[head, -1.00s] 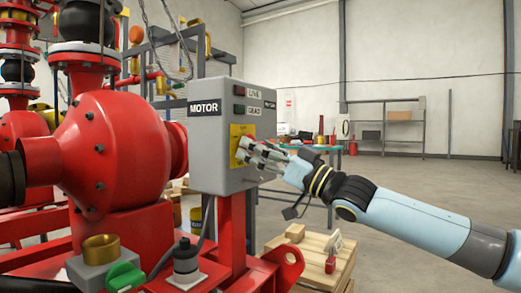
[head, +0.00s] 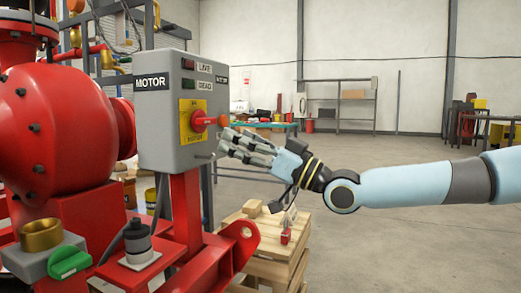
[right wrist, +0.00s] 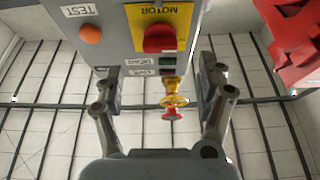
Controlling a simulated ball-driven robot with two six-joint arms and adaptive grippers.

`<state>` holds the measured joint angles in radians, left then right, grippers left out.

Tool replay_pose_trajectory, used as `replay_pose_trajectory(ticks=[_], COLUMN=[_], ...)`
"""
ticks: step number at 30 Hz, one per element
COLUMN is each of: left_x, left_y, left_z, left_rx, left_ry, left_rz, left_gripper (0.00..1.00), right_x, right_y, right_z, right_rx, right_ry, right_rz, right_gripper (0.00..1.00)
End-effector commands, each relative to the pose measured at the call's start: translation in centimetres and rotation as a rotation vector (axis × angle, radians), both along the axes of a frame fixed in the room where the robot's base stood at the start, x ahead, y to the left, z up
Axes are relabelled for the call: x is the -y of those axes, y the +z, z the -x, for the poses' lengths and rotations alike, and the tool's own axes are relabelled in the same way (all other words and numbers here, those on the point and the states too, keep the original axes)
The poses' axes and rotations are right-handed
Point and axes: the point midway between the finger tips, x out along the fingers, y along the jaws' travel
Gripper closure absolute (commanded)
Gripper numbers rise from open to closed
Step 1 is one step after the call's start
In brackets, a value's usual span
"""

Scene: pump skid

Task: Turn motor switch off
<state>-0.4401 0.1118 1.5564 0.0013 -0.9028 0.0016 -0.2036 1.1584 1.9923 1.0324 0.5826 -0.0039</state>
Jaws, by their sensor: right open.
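The grey motor box (head: 165,109) stands on a red post, labelled MOTOR. Its yellow plate (head: 186,138) carries the red rotary switch (head: 198,124), which looks roughly level in the head view; its exact setting is hard to read. The right wrist view shows the red switch (right wrist: 159,38) beyond the fingers. My right gripper (head: 226,143) is open and empty, right of the switch and apart from it. In the right wrist view its fingers (right wrist: 158,78) are spread wide. My left gripper is not in view.
An orange TEST button (right wrist: 91,34) sits on the box beside the switch. LIVE (head: 188,65) and DEAD (head: 188,84) lamps are above the switch; both look dark. A red pump (head: 65,130) stands left. Floor at right is open.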

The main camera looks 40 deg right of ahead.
Motion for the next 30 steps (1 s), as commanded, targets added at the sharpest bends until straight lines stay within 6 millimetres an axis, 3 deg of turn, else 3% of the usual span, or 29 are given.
replay_pose_trajectory(ticks=[4,10,30], left_x=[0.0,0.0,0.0], left_y=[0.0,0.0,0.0], left_z=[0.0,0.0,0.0], left_rx=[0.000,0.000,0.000], left_ry=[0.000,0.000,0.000], left_rz=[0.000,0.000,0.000], left_gripper=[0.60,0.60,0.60], right_x=[0.6,1.2,1.5], right_y=[-1.1,-1.4,-1.7], right_z=[1.8,3.0,3.6], right_rx=[-0.010,-0.004,0.001], right_ry=[0.004,0.006,-0.002], right_rz=[0.006,0.006,-0.001], right_gripper=[0.27,0.27,0.27])
